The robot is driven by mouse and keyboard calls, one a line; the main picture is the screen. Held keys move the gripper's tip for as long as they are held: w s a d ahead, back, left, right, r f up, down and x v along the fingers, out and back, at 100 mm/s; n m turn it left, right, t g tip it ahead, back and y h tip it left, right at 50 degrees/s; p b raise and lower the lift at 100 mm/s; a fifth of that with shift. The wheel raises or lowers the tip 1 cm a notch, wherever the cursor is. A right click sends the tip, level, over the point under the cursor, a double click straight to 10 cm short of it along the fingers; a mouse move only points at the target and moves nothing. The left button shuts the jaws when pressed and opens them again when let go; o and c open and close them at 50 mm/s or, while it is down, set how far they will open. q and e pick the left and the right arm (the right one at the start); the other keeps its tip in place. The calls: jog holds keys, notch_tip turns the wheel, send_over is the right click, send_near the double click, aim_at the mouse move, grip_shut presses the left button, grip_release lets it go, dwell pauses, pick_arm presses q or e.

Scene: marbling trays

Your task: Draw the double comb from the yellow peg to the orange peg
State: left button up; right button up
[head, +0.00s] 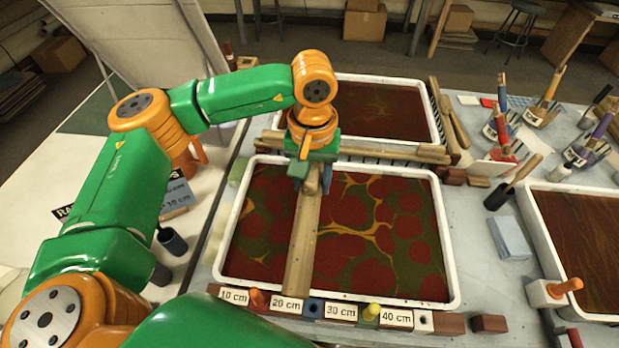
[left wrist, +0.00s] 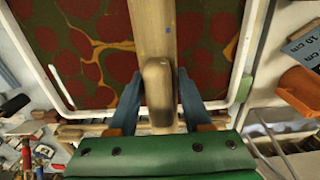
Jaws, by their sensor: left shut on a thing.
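My left gripper (head: 314,182) is shut on the upright wooden handle of the double comb (head: 302,240). In the left wrist view, its blue fingers (left wrist: 158,98) flank the handle, with the comb's wooden bar (left wrist: 152,30) beyond. The bar spans the near white tray (head: 450,240) from back to front, over red spots on green with yellow veins. Its front end is near the 20 cm label. The orange peg (head: 257,297) stands left of that end, the yellow peg (head: 372,311) to the right. The comb's teeth are hidden. My right gripper is not in view.
A wooden rail with dark teeth (head: 400,152) lies just behind the tray. A second tray (head: 437,115) stands beyond it, another (head: 525,215) at the right. Jars with tools (head: 543,112) and a blue block (head: 509,238) stand right. A dark cup (head: 172,241) stands left.

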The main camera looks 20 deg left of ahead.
pick_arm(q)
jog(key=shift+f+b, duration=0.1)
jog(key=shift+b, duration=0.25)
notch_tip(320, 180, down, 8)
jog(key=b, duration=0.7)
jog(key=shift+d, duration=0.3)
jog(key=shift+w+d, duration=0.4)
jog(key=shift+d, duration=0.9)
jog(key=shift+w+d, duration=0.35)
jog(key=shift+d, duration=1)
jog(key=shift+w+d, duration=0.4)
jog(key=shift+d, duration=0.9)
